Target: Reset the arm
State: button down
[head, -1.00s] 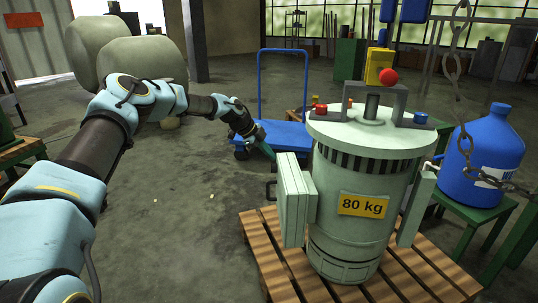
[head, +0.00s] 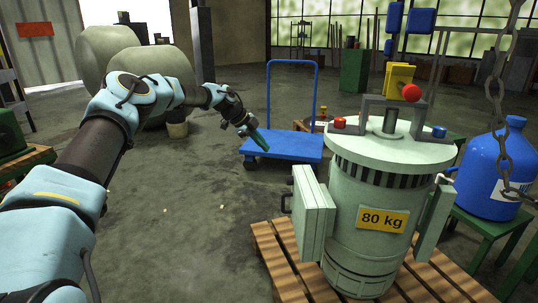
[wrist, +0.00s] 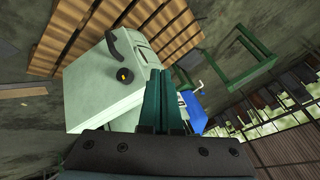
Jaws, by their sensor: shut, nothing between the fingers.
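My arm stretches forward from the left of the head view. My gripper (head: 262,143) is shut and empty, held in the air left of the pale green disperser (head: 370,205) and in front of the blue cart. In the wrist view its green fingers (wrist: 160,85) are pressed together. Beyond them is the disperser's side box (wrist: 105,80) with a black handle, partly hidden by the fingers. The disperser stands upright on a wooden pallet (head: 285,262) and carries an "80 kg" label. On its top are a grey bracket, a yellow block and red and blue knobs.
A blue platform cart (head: 285,147) stands behind my gripper. A blue jug (head: 490,170) sits on a green stand at the right, with a hanging chain (head: 497,95) in front. Open concrete floor (head: 190,220) lies between my arm and the pallet.

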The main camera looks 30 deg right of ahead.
jog(key=shift+w+a+r, duration=0.2)
jog(key=shift+r, duration=0.3)
jog(key=s+a+r+n+t+y, duration=0.15)
jog(key=s+a+n, duration=0.3)
jog(key=a, duration=0.65)
jog(key=s+a+r+n+y, duration=0.1)
jog(key=s+a+n+y, duration=0.25)
jog(key=a+n, duration=0.45)
jog(key=s+a+r+n+t+y, duration=0.1)
jog(key=s+a+n, duration=0.3)
jog(key=a, duration=0.9)
jog(key=s+a+n+y, duration=0.1)
jog(key=s+a+n, duration=1.2)
jog(key=a, duration=0.4)
notch_tip(320, 180, up, 27)
jog(key=s+p, duration=0.1)
jog(key=p, duration=2.5)
jog(key=shift+s+a+m+t+p, duration=0.25)
jog(key=shift+s+m+t+p, duration=0.1)
jog(key=shift+m+p, duration=0.1)
jog(key=shift+d+f, duration=0.1)
jog(key=shift+d, duration=0.05)
